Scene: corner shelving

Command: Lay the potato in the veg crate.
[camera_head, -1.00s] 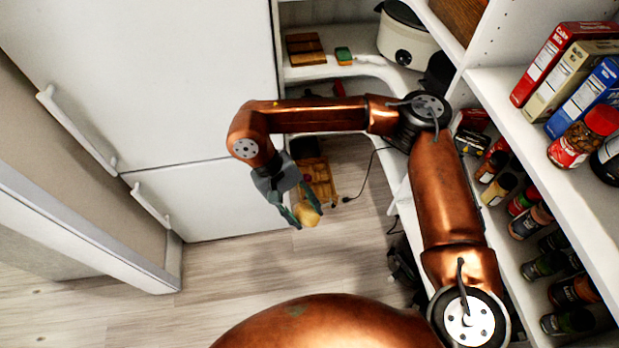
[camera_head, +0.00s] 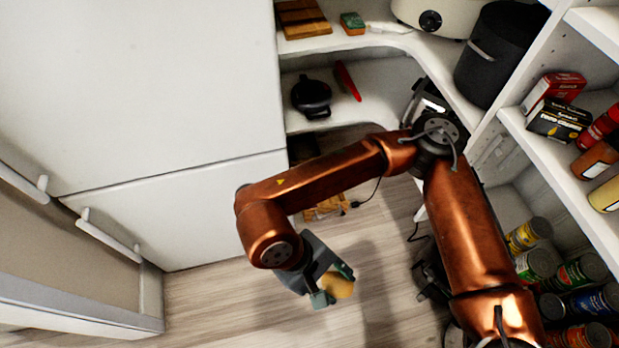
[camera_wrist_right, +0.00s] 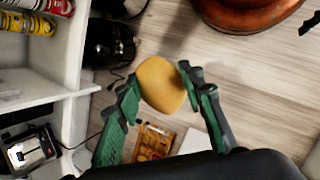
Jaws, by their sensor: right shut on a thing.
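My right gripper (camera_head: 333,286) is shut on the potato (camera_head: 338,285), a smooth yellow-brown lump, and holds it in the air over the floor. In the right wrist view the potato (camera_wrist_right: 161,85) sits between the two green fingers (camera_wrist_right: 160,98). A wooden crate (camera_head: 326,209) stands on the floor below the lower shelf, mostly hidden behind my right arm. It also shows in the right wrist view (camera_wrist_right: 152,146), low between the fingers and apart from the potato; its contents are hard to make out. My left gripper is not in view.
White corner shelves (camera_head: 385,90) hold a black pot (camera_head: 310,97), a red-handled item and a large dark pot (camera_head: 497,50). Cans and boxes fill the right shelves. A white fridge (camera_head: 160,120) stands at the left. A cable (camera_head: 370,192) lies near the crate. Floor (camera_head: 230,305) is open in front.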

